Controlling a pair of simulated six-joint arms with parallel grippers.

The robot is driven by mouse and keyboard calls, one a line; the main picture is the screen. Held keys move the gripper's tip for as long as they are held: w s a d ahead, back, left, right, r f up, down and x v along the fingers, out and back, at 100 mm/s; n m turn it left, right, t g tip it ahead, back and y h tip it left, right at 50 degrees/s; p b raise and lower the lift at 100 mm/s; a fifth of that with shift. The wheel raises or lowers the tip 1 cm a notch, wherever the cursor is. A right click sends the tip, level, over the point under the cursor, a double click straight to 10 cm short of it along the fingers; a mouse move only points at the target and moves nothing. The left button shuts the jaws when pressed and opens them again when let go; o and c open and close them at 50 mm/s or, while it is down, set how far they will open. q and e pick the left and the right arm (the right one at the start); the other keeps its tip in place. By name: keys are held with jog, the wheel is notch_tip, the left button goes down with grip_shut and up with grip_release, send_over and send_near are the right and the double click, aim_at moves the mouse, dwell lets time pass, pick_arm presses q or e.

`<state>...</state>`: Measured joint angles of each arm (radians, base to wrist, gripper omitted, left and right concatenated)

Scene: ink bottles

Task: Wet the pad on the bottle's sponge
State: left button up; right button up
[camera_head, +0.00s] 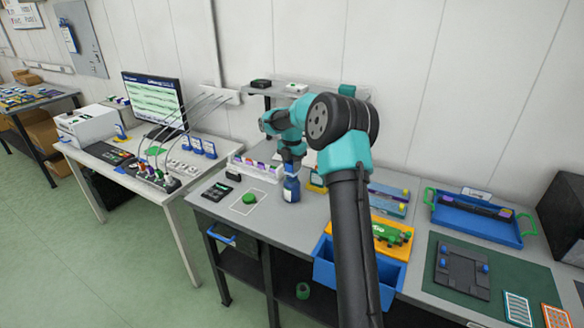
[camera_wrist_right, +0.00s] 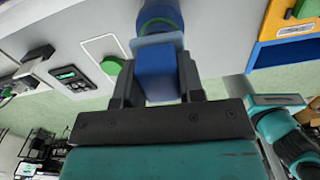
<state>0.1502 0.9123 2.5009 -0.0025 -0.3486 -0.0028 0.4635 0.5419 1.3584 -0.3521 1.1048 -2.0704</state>
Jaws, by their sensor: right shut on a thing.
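My right gripper (camera_head: 292,172) points down above the blue bottle (camera_head: 291,191), which stands upright on the grey bench. In the right wrist view my right gripper (camera_wrist_right: 156,88) is shut on a blue block (camera_wrist_right: 156,72) with a paler plate at its far end, probably the pad's holder. The rounded blue bottle (camera_wrist_right: 158,14) shows just beyond that plate. The bottle's sponge and the pad's face are hidden, so I cannot tell whether they touch. A green round piece (camera_head: 249,198), perhaps a cap, lies on the bench left of the bottle. My left gripper is not in view.
A white outlined square (camera_head: 244,208) and a small dark device (camera_head: 216,192) lie left of the bottle. A rack (camera_head: 250,168) stands behind. A yellow tray (camera_head: 384,240), a blue bin (camera_head: 335,272) and a blue tray (camera_head: 470,222) are to the right.

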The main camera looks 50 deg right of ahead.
jog(key=shift+r, duration=2.95)
